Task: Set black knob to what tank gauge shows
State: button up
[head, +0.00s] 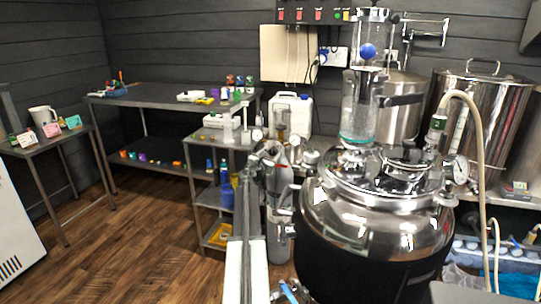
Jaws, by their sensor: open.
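The large shiny steel tank (375,215) stands right of centre, with a dark wrap around its lower body. A small round white-faced gauge (460,169) sits at the right side of its lid; it is too small to read its needle or numbers. I cannot pick out a black knob for certain. I cannot make out my gripper in this view.
A clear glass column (362,105) with a blue ball rises from the tank. A pale hose (480,130) curves down at right. A grey cylinder (279,215) stands left of the tank. Dark tables (165,97) line the back left. The wooden floor (150,255) is open at left.

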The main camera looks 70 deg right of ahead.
jog(key=shift+d, duration=0.3)
jog(key=shift+a, duration=0.1)
grip_shut()
